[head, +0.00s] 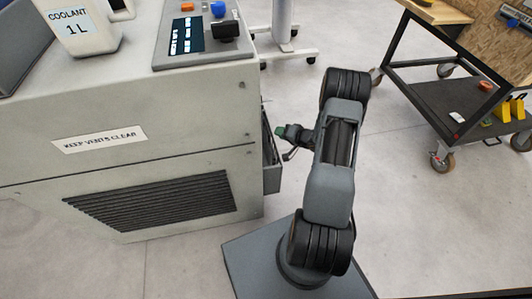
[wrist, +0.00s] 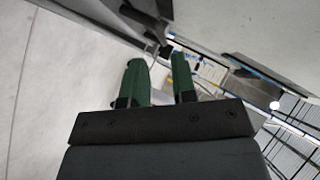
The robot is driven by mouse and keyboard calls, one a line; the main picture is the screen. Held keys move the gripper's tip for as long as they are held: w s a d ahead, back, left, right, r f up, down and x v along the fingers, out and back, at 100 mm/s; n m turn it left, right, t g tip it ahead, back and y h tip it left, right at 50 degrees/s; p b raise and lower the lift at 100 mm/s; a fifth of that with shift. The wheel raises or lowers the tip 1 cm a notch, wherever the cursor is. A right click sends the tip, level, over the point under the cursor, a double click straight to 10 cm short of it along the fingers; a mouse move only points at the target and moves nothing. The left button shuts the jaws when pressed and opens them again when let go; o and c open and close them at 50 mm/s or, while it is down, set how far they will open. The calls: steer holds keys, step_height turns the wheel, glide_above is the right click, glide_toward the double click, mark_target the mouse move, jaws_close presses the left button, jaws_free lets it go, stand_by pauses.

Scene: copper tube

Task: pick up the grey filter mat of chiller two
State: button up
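The chiller cabinet (head: 160,165) is a pale grey box with a "KEEP VENTS CLEAR" label and a dark slatted vent. A narrow drawer-like part (head: 271,178) stands out from its right side. My gripper (head: 283,131) is beside that part, close to the cabinet's right side. In the wrist view, the two green fingers of my gripper (wrist: 158,62) are apart, with a pale gap and nothing held between them. The opening past the right finger is cluttered and small. I cannot make out a grey filter mat in either view.
A coolant jug (head: 82,27) and a control panel (head: 196,40) sit on the cabinet top. A dark trolley (head: 440,95) stands at the upper right. A wheeled stand (head: 285,45) is behind the cabinet. The floor right of my arm is clear.

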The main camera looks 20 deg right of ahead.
mark_target(267, 129)
steer(key=shift+b+x, duration=0.3)
steer(key=shift+x, duration=1.2)
steer(key=b+x, duration=0.2)
steer(key=x, duration=0.2)
steer(key=shift+a+f+b, duration=0.1)
steer(key=shift+f+b, duration=0.1)
steer(key=shift+b, duration=0.15)
steer(key=shift+w+a+f, duration=0.1)
steer(key=shift+w+a, duration=0.1)
steer(key=shift+w, duration=0.2)
jaws_close()
